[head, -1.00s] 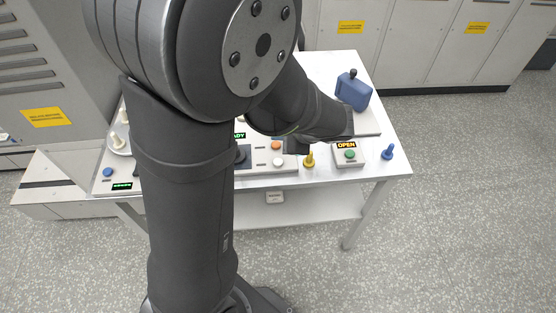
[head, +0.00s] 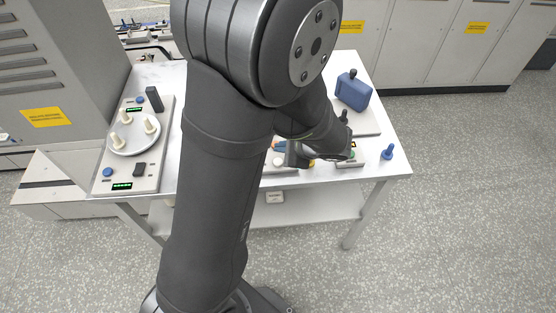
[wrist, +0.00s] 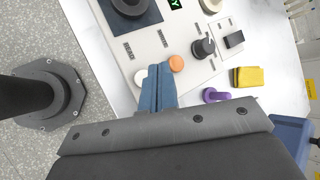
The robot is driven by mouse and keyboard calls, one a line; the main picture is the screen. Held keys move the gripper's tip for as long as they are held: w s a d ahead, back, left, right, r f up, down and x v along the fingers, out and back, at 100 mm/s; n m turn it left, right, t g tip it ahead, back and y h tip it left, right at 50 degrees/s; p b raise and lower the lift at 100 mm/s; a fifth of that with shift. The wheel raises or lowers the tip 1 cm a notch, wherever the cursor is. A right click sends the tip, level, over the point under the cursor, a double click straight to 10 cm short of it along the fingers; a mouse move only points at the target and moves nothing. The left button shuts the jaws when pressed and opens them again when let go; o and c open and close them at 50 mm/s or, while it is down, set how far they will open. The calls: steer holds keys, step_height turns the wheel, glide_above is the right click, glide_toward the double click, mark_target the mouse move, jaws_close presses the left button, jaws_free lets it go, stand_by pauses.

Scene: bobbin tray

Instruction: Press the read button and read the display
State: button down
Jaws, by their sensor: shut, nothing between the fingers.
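My gripper (wrist: 157,72) is shut with nothing between its blue fingers. In the wrist view its tips are over a light panel (wrist: 120,62), between a white button (wrist: 140,77) and an orange button (wrist: 176,63); I cannot tell whether they touch either. A display (wrist: 175,4) with a green letter Y is cut off at the top edge. In the head view the gripper (head: 277,146) is beside the white button (head: 278,162), and my arm hides most of the panel. I cannot tell which button is the read button.
A station at the left has a plate (head: 133,141) with several cream pegs, blue buttons (head: 107,172) and small green displays (head: 122,186), too small to read. A black knob (wrist: 204,47) is near the orange button.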

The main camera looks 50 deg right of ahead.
steer(key=shift+f, duration=1.6)
stand_by(0.8)
steer(key=shift+f, duration=0.45)
steer(key=shift+f, duration=0.4)
stand_by(0.5)
steer(key=shift+r, duration=0.85)
steer(key=shift+r, duration=2.5)
steer(key=shift+f, duration=0.1)
